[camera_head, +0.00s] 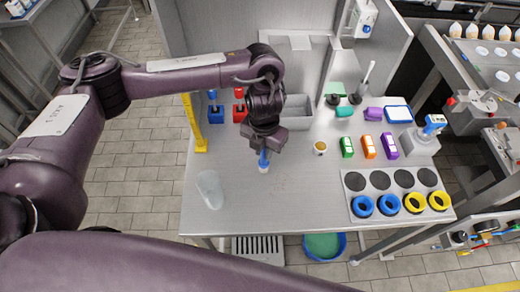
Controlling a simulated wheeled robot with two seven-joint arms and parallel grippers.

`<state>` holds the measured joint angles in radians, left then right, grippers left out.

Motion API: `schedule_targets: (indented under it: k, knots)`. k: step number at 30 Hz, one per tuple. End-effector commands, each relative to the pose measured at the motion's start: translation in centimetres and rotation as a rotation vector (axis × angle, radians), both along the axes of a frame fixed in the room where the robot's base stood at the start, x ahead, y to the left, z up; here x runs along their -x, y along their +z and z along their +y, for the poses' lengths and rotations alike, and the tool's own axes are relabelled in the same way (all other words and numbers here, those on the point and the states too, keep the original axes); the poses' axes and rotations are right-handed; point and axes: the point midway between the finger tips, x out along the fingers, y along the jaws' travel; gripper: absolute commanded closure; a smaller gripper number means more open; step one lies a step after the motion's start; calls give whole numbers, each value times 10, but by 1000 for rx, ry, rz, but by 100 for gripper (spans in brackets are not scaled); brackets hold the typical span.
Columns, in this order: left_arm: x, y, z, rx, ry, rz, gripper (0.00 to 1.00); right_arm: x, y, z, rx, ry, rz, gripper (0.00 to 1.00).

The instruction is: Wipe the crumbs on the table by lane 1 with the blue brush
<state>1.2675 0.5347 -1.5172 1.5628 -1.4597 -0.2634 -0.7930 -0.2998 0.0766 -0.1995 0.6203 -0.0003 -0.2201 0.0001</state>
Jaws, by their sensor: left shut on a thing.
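My left gripper (264,150) is over the middle of the steel table (240,210), pointing down. It is shut on the blue brush (264,161), whose pale lower end is at or just above the table top; I cannot tell if it touches. No marking that names lane 1 can be read. My right gripper is not in view.
A clear cup (210,189) stands front left. Blue (216,113) and red (239,112) holders and a grey bin (296,112) are behind. A small cup (320,148) and coloured boxes (369,146) stand right, with a plate of rings (362,205) in front.

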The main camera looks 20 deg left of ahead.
Motion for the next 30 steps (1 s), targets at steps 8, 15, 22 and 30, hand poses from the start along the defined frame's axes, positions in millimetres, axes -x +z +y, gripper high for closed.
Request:
schedule_targets:
  k: [8, 15, 22, 30]
  knots:
    - [0, 28, 0, -2, 5, 5, 100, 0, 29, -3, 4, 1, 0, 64]
    - [-1, 49, -1, -2, 10, 5, 100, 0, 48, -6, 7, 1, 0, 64]
    - [-2, 56, -1, -2, 12, 5, 100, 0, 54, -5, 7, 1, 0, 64]
    - [-2, 55, -1, -2, 12, 5, 100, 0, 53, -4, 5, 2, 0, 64]
